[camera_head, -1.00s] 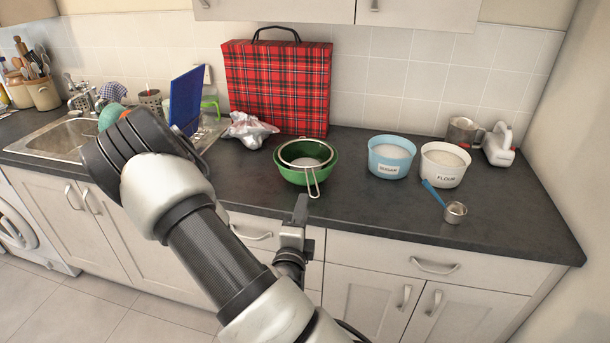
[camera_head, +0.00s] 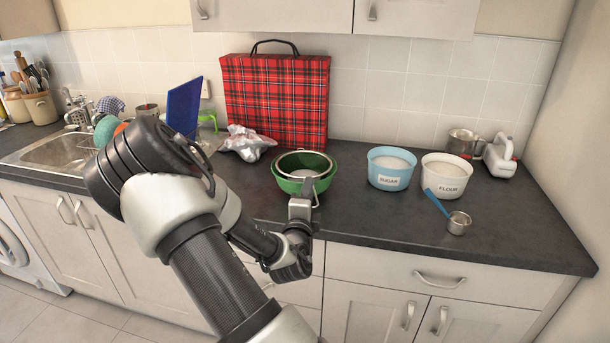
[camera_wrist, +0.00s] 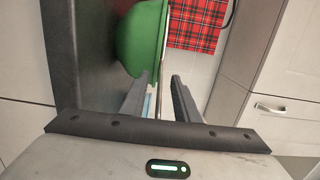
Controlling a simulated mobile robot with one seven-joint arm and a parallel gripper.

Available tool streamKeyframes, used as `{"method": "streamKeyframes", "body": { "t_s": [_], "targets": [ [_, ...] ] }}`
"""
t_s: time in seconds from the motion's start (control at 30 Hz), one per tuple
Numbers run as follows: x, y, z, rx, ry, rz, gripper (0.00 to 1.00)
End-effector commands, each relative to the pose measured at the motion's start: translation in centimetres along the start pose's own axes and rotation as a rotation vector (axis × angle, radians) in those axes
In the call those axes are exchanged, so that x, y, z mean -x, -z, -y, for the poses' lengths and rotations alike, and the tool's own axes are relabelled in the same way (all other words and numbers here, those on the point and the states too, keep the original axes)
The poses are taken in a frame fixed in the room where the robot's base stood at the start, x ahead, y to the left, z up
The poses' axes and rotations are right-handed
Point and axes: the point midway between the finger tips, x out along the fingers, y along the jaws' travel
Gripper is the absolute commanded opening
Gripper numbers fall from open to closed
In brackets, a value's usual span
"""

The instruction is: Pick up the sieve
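The sieve (camera_head: 302,165) is a metal strainer that rests in the top of the green bowl (camera_head: 281,182) on the dark counter. My gripper (camera_head: 302,196) is at the near side of the bowl and hides most of the sieve's handle in the head view. In the wrist view, the thin handle of the sieve (camera_wrist: 162,72) runs down between the two fingers of my gripper (camera_wrist: 160,98). The fingers are apart, with a gap on each side of the handle. The green bowl (camera_wrist: 140,38) is just beyond the fingertips.
A red tartan bag (camera_head: 276,100) and a crumpled silvery bag (camera_head: 248,143) stand behind the bowl. A blue sugar tub (camera_head: 390,172), a white flour tub (camera_head: 446,178) and a measuring cup (camera_head: 458,222) are to the right. The counter front right of the bowl is clear.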

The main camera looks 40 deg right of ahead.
Motion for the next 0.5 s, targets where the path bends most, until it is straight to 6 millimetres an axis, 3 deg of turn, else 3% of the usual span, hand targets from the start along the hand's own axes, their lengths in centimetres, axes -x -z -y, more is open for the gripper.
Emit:
{"method": "streamKeyframes", "body": {
  "t_s": [0.23, 0.4, 0.5],
  "targets": [
    [-0.27, 0.0, -0.02, -0.001, 0.0, 0.0, 0.28],
    [-0.25, -0.01, -0.02, -0.001, 0.0, 0.0, 0.01],
    [-0.24, -0.01, -0.03, -0.001, 0.0, 0.0, 0.0]
  ]
}}
